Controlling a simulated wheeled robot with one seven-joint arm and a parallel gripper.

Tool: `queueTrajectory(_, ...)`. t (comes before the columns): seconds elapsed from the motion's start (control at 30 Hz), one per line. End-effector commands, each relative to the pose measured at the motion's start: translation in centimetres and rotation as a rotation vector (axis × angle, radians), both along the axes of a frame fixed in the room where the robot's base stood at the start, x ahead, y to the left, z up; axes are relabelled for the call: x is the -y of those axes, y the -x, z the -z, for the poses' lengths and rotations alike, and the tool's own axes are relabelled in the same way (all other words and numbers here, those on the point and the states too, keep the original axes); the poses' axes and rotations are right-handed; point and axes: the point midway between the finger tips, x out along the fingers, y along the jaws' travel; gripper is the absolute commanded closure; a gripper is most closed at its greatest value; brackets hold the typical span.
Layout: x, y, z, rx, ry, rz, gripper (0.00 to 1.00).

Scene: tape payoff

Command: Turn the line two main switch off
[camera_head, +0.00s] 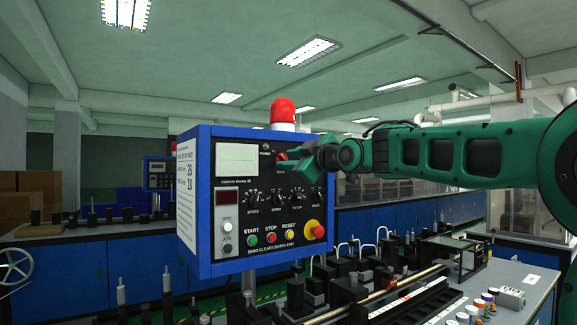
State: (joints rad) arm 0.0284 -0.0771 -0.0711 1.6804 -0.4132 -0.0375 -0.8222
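A blue control box (203,220) with a dark front panel stands in the middle of the camera_head view. A red switch (281,157) sits at the panel's upper right, beside small lettering that seems to read POWER. I cannot read a line number or the switch's position. My green gripper (294,163) reaches in from the right, its tip at or just in front of the red switch and partly covering that area. I cannot tell whether it touches the switch, or whether its fingers are open or shut.
Below are START, STOP and RESET buttons (271,238), a red emergency knob (314,230) on yellow, and several small black knobs (276,200). A red beacon (282,111) tops the box. Another blue panel (158,174) stands behind left. Machinery (380,290) fills the bench below.

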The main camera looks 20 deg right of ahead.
Motion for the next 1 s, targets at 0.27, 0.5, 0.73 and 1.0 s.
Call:
queueTrajectory(0.27, 1.5, 4.3, -0.1, 0.001, 0.000, 0.003, 0.72)
queueTrajectory(0.5, 2.8, 8.0, 0.0, -0.001, -0.001, 0.002, 0.72)
queueTrajectory(0.73, 3.2, 9.3, 0.1, -0.002, 0.001, 0.002, 0.72)
queueTrajectory(1.0, 3.3, 9.4, 0.1, -0.002, 0.001, 0.002, 0.72)
